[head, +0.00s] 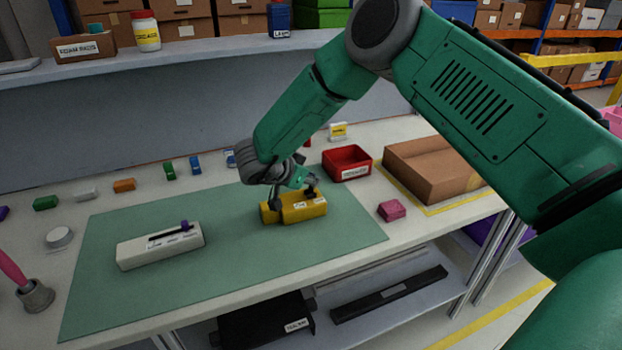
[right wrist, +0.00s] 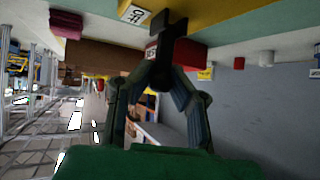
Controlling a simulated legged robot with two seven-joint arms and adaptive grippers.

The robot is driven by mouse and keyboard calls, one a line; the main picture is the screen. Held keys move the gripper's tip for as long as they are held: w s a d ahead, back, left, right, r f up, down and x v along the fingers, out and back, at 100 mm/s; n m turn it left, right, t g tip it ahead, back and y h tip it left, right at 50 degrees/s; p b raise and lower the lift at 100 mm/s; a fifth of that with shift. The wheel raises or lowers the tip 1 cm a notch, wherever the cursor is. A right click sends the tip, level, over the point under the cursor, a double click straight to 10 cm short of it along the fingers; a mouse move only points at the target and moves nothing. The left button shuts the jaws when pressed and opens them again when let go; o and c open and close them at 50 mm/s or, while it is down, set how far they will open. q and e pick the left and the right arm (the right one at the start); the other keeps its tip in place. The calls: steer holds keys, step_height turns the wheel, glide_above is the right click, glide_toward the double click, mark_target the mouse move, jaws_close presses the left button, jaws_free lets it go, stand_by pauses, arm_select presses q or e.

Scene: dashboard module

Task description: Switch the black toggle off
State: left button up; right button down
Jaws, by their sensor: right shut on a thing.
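The yellow module (head: 303,208) sits on the green mat (head: 230,262), with small white labels on its top. My right gripper (head: 293,194) is down on the module from above and covers much of its top. In the right wrist view the module (right wrist: 195,12) is at the top edge, with a white label (right wrist: 134,13) on it. There my right gripper's fingers (right wrist: 165,68) come together at the black toggle (right wrist: 166,40), shut on it. The toggle is mostly hidden in the head view, and its on or off position cannot be told. My left gripper is not in view.
A white module with a purple slider (head: 161,250) lies left on the mat. A red bin (head: 346,165), a cardboard tray (head: 425,176) and a pink block (head: 392,211) stand to the right. Several small blocks line the back. The mat's front is clear.

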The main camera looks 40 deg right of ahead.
steer(key=shift+s+a+f, duration=0.1)
steer(key=shift+f, duration=0.1)
steer(key=c, duration=1.5)
jaws_free()
steer(key=shift+o, duration=0.2)
steer(key=shift+r, duration=0.1)
steer(key=v, duration=1.1)
steer(key=shift+a+r, duration=0.25)
steer(key=shift+a, duration=0.1)
